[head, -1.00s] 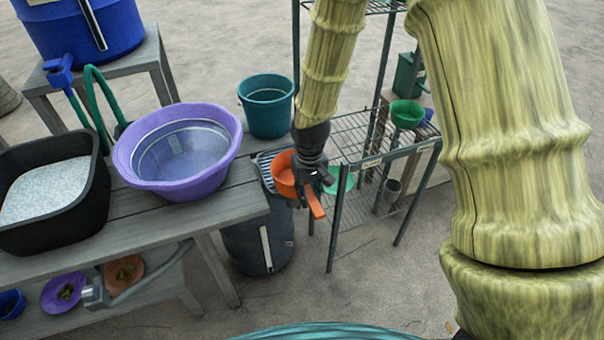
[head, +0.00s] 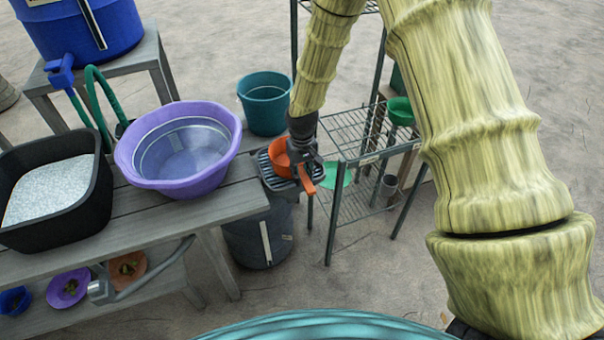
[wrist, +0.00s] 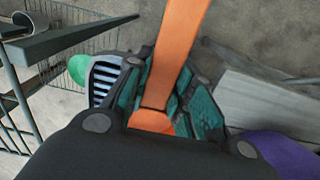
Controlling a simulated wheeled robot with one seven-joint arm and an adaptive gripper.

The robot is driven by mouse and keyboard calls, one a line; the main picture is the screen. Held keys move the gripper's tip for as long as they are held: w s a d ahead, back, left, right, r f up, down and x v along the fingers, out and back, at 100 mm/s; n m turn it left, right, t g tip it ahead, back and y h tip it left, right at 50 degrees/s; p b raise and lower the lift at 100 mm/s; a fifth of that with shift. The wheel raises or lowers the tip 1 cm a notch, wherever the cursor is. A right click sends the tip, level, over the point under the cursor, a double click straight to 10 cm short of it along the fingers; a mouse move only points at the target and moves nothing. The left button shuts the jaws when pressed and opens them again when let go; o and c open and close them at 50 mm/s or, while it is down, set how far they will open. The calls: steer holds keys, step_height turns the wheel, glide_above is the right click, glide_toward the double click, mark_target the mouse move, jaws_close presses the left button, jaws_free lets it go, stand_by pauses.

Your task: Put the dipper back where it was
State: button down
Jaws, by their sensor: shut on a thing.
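The orange dipper (head: 281,158) is in my gripper (head: 304,172), at the right end of the bench in the head view. My gripper is shut on its handle; the handle also shows in the wrist view (wrist: 178,45), running up between the teal finger pads (wrist: 183,95). The dipper's bowl is partly hidden behind the gripper. A dark slatted tray (head: 266,172) lies around and below the bowl in the head view. I cannot tell whether the bowl touches it.
A purple basin (head: 128,163) and a black tub of white grains (head: 97,200) stand on the wooden bench (head: 150,228). A wire shelf rack (head: 340,225) stands right of the gripper. A teal bucket (head: 265,112) is behind, and a dark bin (head: 245,243) below.

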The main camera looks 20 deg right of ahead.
steer(key=shift+f, duration=0.55)
steer(key=c, duration=1.2)
jaws_free()
steer(key=shift+c, duration=0.2)
step_height(320, 180, up, 12)
steer(key=b, duration=0.2)
steer(key=shift+b, duration=0.3)
steer(key=shift+s, duration=0.15)
